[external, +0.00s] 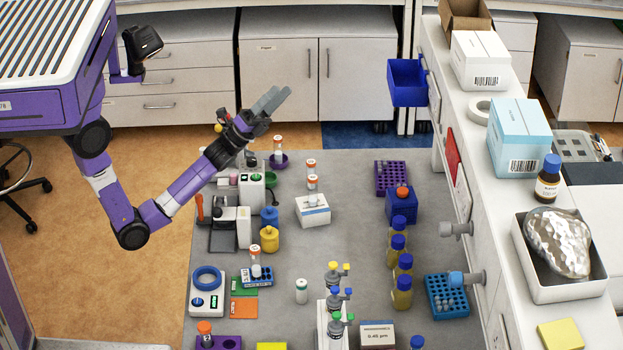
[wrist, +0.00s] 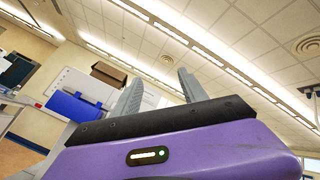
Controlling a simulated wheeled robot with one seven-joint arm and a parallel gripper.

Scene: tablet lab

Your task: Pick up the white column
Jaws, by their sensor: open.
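I cannot tell for certain which thing is the white column. Small white cylinders with orange caps stand upright on the grey bench: one at the back (external: 278,147), one above a white box (external: 312,184), and one by a blue rack (external: 255,263). A white cylinder with a teal cap (external: 302,292) stands alone near the front middle. My gripper (external: 270,101) is raised above the back left of the bench, pointing up and right, apart from all of these. In the wrist view my gripper (wrist: 160,92) has its fingers spread with nothing between them, facing the ceiling.
Left are small lab devices (external: 252,190) and a yellow pot (external: 270,239). Stopcocks (external: 335,296) stand at front middle. Blue-capped bottles (external: 402,292), a purple rack (external: 391,179) and a blue rack (external: 447,298) stand right. A shelf (external: 465,135) bounds the right side. The bench's middle is fairly clear.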

